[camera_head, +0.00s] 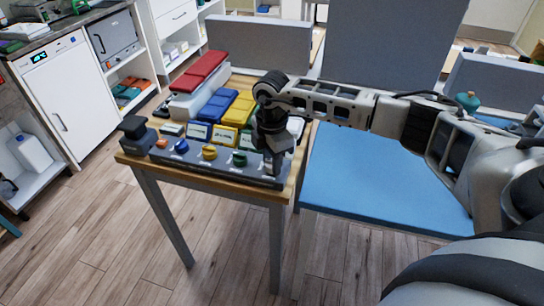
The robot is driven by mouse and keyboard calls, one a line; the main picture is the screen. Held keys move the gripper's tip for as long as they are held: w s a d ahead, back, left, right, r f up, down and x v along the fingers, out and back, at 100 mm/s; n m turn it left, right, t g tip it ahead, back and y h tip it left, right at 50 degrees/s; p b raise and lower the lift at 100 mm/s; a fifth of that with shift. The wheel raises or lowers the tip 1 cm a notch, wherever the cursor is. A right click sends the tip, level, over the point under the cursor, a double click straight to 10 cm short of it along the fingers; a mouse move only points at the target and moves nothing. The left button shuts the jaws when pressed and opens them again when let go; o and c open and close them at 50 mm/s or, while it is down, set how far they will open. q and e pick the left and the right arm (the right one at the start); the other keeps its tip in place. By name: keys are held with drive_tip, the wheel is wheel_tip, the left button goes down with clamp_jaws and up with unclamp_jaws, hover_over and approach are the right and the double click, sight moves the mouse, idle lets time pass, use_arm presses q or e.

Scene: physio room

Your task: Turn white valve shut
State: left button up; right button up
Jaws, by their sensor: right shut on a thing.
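A grey valve panel (195,160) lies along the front edge of a wooden-topped table. It carries a row of coloured valves: orange (162,143), blue (181,146), yellow (209,152) and green (239,158). My right gripper (275,168) points down at the right end of this row, past the green valve. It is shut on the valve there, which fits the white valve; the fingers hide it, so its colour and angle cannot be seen. My left gripper is not in view.
A dark box (134,127) stands at the panel's left end. A blue padded table (370,185) is on the right, under my right arm.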

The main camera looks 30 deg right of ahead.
drive_tip(key=shift+r, duration=0.1)
idle(0.4)
drive_tip(key=o, duration=1)
drive_tip(key=shift+c, duration=0.2)
wheel_tip(320, 180, up, 16)
drive_tip(key=b, duration=0.1)
